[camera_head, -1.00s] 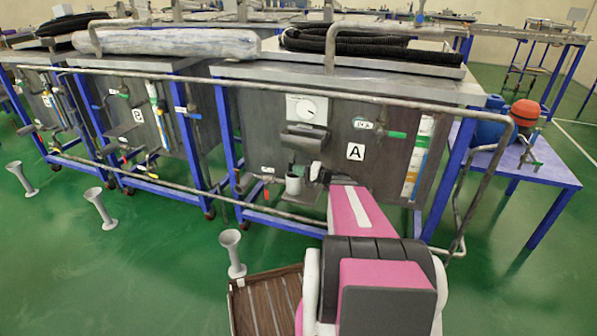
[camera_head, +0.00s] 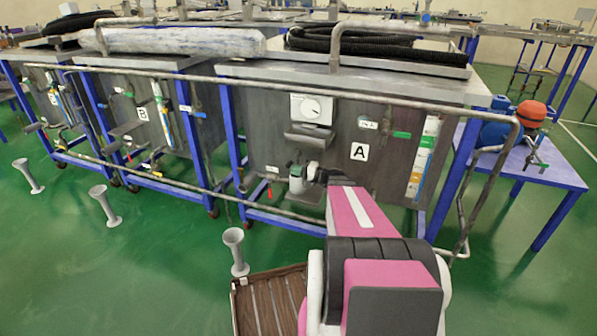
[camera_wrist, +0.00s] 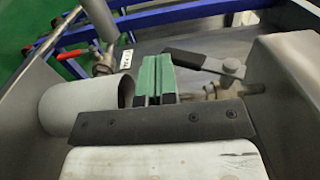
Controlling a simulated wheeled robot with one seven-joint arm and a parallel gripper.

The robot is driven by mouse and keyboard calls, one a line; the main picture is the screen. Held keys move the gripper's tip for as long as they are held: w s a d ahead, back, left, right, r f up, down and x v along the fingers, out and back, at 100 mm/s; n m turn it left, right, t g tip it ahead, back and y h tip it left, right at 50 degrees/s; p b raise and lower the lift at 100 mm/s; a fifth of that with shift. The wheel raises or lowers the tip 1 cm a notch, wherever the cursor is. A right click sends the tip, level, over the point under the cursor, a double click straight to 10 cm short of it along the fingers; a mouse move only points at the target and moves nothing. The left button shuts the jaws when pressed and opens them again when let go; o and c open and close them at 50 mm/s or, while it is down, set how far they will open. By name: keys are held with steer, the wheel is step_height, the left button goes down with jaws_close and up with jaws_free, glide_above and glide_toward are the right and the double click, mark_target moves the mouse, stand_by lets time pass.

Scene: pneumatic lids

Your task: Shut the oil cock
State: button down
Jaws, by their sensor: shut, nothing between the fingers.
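My gripper (camera_wrist: 156,72), with green fingertips, is shut and empty beside a valve with a black lever handle (camera_wrist: 197,60) on a brass body. The lever lies just right of the fingertips in the wrist view; I cannot tell whether they touch. In the head view my gripper (camera_head: 294,172) is low at the front of tank A (camera_head: 340,150), and the black lever is not clear there. A second valve with a red handle (camera_wrist: 75,34) is at the upper left of the wrist view, beside a small label. No readable label shows which valve is the oil cock.
A grey cylindrical cup (camera_wrist: 80,104) stands left of my fingertips. A long horizontal pipe rail (camera_head: 400,98) crosses the tank fronts. A round dial (camera_head: 311,107) and a green handle (camera_head: 401,134) are higher on tank A. Blue frame legs flank the tank. Green floor in front is mostly free.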

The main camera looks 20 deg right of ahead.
steer(key=shift+w+a, duration=0.25)
steer(key=shift+a, duration=0.05)
stand_by(0.5)
steer(key=v, duration=1)
steer(key=shift+s+d, duration=0.25)
steer(key=shift+s, duration=0.05)
